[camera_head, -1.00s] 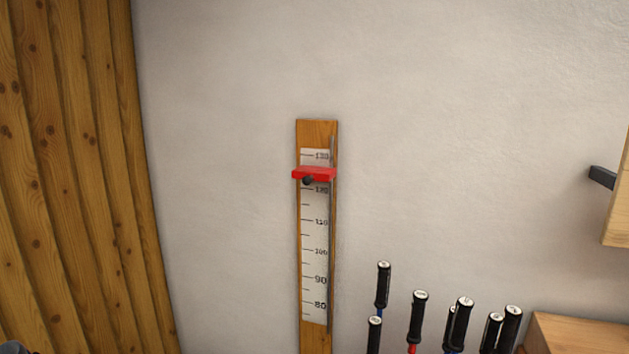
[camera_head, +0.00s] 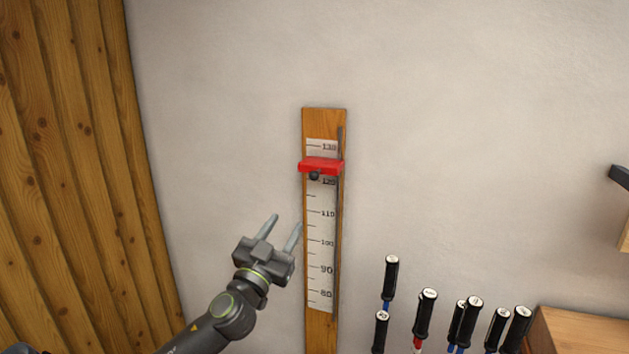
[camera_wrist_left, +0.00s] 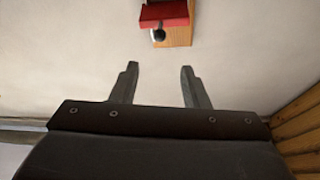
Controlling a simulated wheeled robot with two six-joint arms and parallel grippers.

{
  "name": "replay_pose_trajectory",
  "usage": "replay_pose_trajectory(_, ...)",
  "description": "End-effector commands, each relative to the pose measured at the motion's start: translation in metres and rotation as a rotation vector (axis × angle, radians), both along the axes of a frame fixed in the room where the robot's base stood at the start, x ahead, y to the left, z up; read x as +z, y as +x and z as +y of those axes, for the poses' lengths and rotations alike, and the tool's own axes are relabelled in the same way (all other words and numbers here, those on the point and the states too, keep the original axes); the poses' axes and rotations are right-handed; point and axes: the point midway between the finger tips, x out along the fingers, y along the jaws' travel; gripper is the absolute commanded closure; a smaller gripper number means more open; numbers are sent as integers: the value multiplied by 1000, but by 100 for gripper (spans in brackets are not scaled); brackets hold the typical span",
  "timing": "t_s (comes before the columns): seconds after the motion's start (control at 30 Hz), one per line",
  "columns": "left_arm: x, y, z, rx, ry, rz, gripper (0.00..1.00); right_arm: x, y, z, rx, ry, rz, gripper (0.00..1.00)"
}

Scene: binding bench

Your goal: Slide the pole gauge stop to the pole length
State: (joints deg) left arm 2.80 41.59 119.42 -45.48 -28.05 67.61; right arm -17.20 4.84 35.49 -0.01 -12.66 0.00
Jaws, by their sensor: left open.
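The pole gauge (camera_head: 324,322) is an upright wooden board on the wall with a white scale marked from 80 to 130. Its red stop (camera_head: 321,165) sits between the 120 and 130 marks, with a dark round knob (camera_head: 314,175) below its front edge. My left gripper (camera_head: 283,228) is open and empty, left of the board and lower than the stop. In the left wrist view, the red stop (camera_wrist_left: 164,13) and its knob (camera_wrist_left: 158,34) show beyond the open fingers (camera_wrist_left: 160,75), apart from them. My right gripper is not in view.
Several poles with black grips (camera_head: 425,313) stand right of the gauge at the bottom. A wooden box or block (camera_head: 575,332) is at the lower right. Wooden planks (camera_head: 75,150) cover the left side. The pale wall (camera_head: 470,130) around the gauge is clear.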

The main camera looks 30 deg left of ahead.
Motion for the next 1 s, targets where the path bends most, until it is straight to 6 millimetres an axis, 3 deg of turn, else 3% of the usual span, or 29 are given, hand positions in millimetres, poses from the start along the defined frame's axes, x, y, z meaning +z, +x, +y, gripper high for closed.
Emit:
replay_pose_trajectory(0.17, 13, 19, 3, -1, -3, -5, 59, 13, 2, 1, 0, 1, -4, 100)
replay_pose_trajectory(0.7, 48, 108, 17, 0, -2, -1, 59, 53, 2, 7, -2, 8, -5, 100)
replay_pose_trajectory(1.0, 60, 146, 23, 0, -2, -1, 59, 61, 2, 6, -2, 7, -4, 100)
